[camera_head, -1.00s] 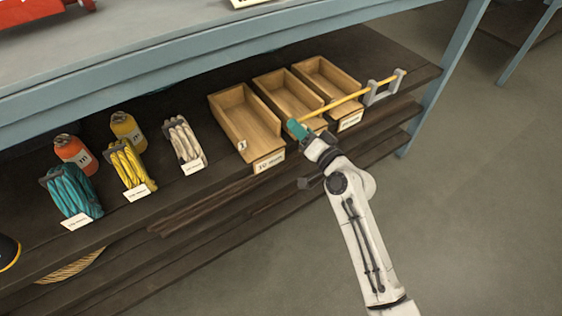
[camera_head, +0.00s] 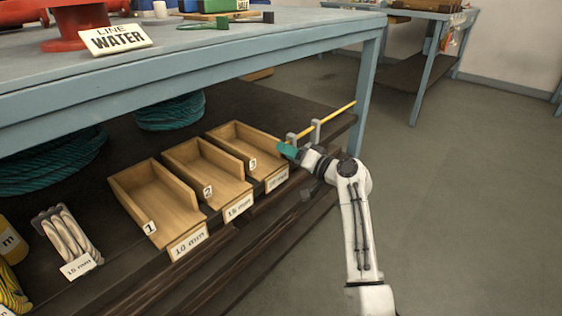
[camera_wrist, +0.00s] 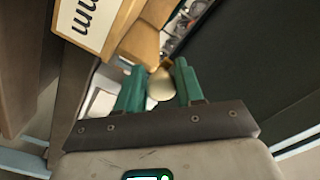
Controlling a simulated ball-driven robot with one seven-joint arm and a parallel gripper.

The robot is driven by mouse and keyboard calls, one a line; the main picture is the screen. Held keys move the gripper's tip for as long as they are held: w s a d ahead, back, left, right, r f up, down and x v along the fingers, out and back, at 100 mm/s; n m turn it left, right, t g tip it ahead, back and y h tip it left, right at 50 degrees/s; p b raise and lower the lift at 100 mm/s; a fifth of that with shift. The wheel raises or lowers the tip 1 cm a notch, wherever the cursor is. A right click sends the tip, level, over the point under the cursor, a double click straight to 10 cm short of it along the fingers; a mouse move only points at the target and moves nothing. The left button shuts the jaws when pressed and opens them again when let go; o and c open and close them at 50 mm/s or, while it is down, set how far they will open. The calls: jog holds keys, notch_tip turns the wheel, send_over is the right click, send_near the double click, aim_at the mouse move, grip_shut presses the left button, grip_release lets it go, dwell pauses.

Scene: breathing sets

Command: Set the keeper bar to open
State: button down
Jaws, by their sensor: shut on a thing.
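The keeper bar (camera_head: 338,113) is a thin yellow rod. It runs through two grey brackets (camera_head: 316,131) at the right end of the dark shelf and sticks out to the right past them. My gripper (camera_head: 288,149), with teal fingers, is at the bar's near left end, beside the front right corner of bin 3 (camera_head: 238,134). In the wrist view, my gripper (camera_wrist: 158,72) has its fingers on both sides of the bar's rounded, tan-looking end (camera_wrist: 160,86). The fronts of bin 1 (camera_head: 150,212), bin 2 (camera_head: 205,170) and most of bin 3 are clear of the bar.
The blue-grey bench frame (camera_head: 215,83) overhangs the shelf, and its leg (camera_head: 366,95) stands right of the bar. Rope coils (camera_head: 66,235) lie on the shelf at left. The floor (camera_head: 450,190) to the right is open.

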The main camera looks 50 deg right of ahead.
jog(key=shift+w+d+r, duration=0.1)
jog(key=shift+d+r, duration=0.25)
jog(key=shift+r, duration=0.05)
jog(key=c, duration=0.9)
grip_release()
jog(key=shift+o, duration=0.4)
jog(key=shift+f, duration=0.15)
jog(key=shift+a, duration=0.1)
